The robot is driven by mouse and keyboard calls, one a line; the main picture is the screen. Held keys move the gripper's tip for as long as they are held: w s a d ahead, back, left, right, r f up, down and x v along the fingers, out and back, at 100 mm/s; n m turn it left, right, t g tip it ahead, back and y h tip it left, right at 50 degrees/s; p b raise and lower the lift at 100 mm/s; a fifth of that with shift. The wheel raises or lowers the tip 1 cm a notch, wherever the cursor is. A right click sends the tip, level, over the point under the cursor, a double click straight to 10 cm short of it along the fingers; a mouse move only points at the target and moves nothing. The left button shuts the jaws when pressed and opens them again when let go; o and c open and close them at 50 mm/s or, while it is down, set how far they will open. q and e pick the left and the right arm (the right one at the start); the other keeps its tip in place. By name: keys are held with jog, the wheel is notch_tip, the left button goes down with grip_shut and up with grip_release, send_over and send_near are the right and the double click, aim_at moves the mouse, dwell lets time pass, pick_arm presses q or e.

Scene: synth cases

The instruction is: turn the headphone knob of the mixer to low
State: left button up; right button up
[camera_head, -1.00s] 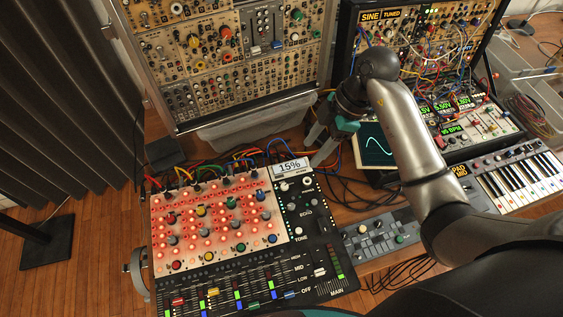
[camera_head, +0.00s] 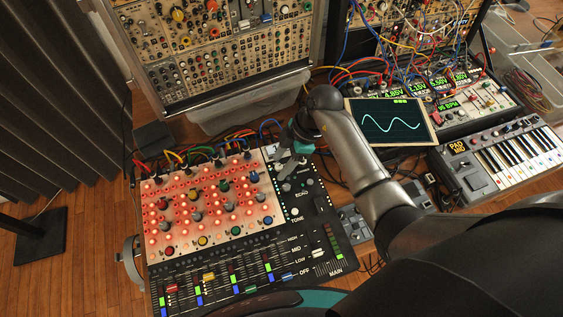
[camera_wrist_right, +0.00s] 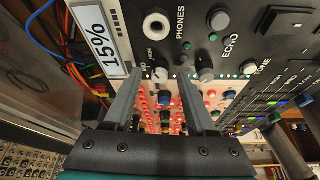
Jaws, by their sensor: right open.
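The mixer (camera_head: 330,215) has a lit pink-red pad panel and a black section at its right. Its headphone knob (camera_wrist_right: 160,72) is small and light grey, with a tiny high label beside it, below the PHONES jack (camera_wrist_right: 157,25) in the wrist view. Its pointer is too small to read. My right gripper (camera_head: 288,157) is over the mixer's top right corner and hides this knob in the head view. In the wrist view my gripper (camera_wrist_right: 151,76) is open, and the knob shows between its two fingertips, apparently not gripped. The display (camera_wrist_right: 98,38) reads 15%. My left gripper is not in view.
Near the headphone knob are the ECHO knob (camera_wrist_right: 205,72), the white TONE knob (camera_wrist_right: 248,67) and a dark knob (camera_wrist_right: 219,18). Coloured cables (camera_head: 215,150) run along the mixer's back edge. An oscilloscope (camera_head: 392,121) and a keyboard (camera_head: 510,155) stand at the right.

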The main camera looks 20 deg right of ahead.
jog(key=shift+f, duration=0.1)
grip_shut()
dwell(0.4)
